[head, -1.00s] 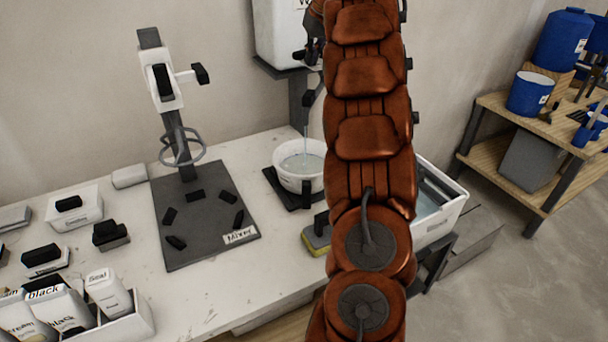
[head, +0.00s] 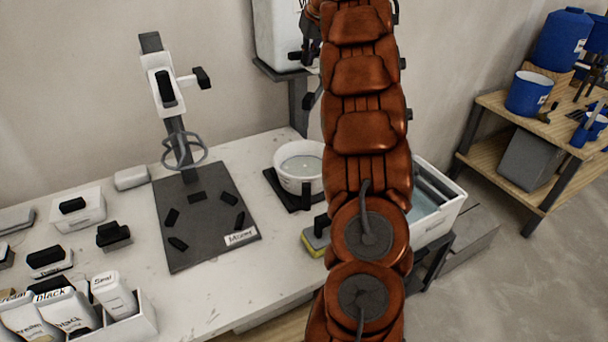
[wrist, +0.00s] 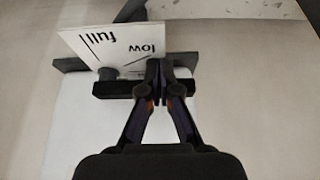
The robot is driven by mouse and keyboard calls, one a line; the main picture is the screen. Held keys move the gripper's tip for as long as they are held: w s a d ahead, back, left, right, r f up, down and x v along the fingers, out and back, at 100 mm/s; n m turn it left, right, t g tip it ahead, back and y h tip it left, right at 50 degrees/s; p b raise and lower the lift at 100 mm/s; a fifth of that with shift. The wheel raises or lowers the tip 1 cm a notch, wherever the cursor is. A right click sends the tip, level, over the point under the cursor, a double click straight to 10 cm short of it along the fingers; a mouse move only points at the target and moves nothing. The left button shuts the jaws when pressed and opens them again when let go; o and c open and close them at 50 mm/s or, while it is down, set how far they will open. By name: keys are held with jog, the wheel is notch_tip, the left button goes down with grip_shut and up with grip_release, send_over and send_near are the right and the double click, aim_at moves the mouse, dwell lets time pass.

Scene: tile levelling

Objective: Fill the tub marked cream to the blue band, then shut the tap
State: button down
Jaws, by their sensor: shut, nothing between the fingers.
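A white tub (head: 292,179) stands on a dark stand on the bench below the tank (head: 273,35), holding clear water. Its marking and the blue band cannot be made out. No stream falls into it. The tap is mostly hidden behind my arm in the head view. My gripper (wrist: 168,68) is shut and empty in the wrist view, its tips at a dark bar-shaped handle (wrist: 120,89); I cannot tell whether they touch it. A white gauge plate (wrist: 105,45) marked "full" and "low" is just beyond.
A mixer (head: 165,85) with a dark base stands left of the tub. Shelves (head: 500,110) stand far right.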

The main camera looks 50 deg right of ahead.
notch_tip(320, 180, up, 7)
jog(key=s+p, duration=0.1)
jog(key=p, duration=0.3)
jog(key=shift+a, duration=0.2)
jog(key=shift+a+f, duration=0.1)
dwell(0.5)
jog(key=s+a+f+g+y+p, duration=0.1)
jog(key=s+a+f+g+p, duration=0.15)
jog(key=a, duration=1.15)
jog(key=s+a+f+g+y+p, duration=0.1)
jog(key=s+a+f, duration=0.2)
jog(key=a, duration=1)
jog(key=s+a+f+n+g, duration=0.1)
jog(key=s+a+f, duration=0.3)
jog(key=s, duration=0.4)
jog(key=s+a+f+n+g+p, duration=0.1)
jog(key=s+a+f, duration=0.3)
jog(key=s+a, duration=0.3)
jog(key=s+a+f+n+g+p, duration=0.1)
jog(key=s+a+f, duration=0.4)
jog(key=s, duration=0.6)
jog(key=shift+s+a+n, duration=0.15)
jog(key=shift+a+n, duration=0.25)
jog(key=shift+d, duration=0.15)
